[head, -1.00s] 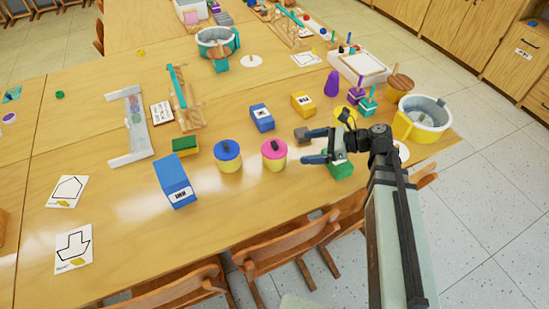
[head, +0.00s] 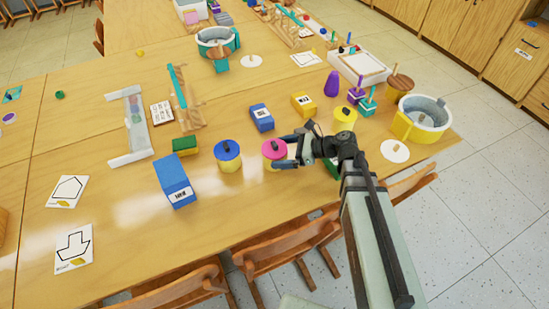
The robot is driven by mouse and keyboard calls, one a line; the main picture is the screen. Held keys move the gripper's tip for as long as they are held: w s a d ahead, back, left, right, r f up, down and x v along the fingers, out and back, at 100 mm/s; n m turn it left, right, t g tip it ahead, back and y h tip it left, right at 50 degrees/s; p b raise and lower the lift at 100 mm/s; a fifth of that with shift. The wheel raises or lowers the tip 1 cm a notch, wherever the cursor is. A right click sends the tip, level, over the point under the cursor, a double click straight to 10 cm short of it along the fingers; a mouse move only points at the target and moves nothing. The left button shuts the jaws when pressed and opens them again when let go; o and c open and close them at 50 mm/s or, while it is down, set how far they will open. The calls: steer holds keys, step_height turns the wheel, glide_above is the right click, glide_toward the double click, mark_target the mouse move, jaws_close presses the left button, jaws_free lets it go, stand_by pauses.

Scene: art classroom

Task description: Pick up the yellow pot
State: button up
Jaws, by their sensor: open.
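A yellow pot with a pink lid (head: 271,149) and dark knob stands on the table. A yellow pot with a blue lid (head: 229,163) stands just left of it. An all-yellow lidded pot (head: 345,114) with a dark knob stands farther back to the right. My gripper (head: 279,151) is open, its fingers pointing left. The fingers overlap the right side of the pink-lidded pot in the picture; I cannot tell whether they touch it. The gripper holds nothing that I can see.
A blue box (head: 175,184), a smaller blue box (head: 262,117) and a yellow box (head: 303,105) stand nearby. A green object (head: 332,168) is mostly hidden behind my arm. A yellow-and-white basin (head: 424,117) is at the right corner.

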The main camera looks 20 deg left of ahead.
mark_target(274, 153)
steer(key=x, duration=0.3)
steer(key=shift+f, duration=0.15)
steer(key=c, duration=1.6)
steer(key=shift+o, duration=0.2)
steer(key=shift+a+r, duration=0.1)
steer(key=shift+r, duration=5)
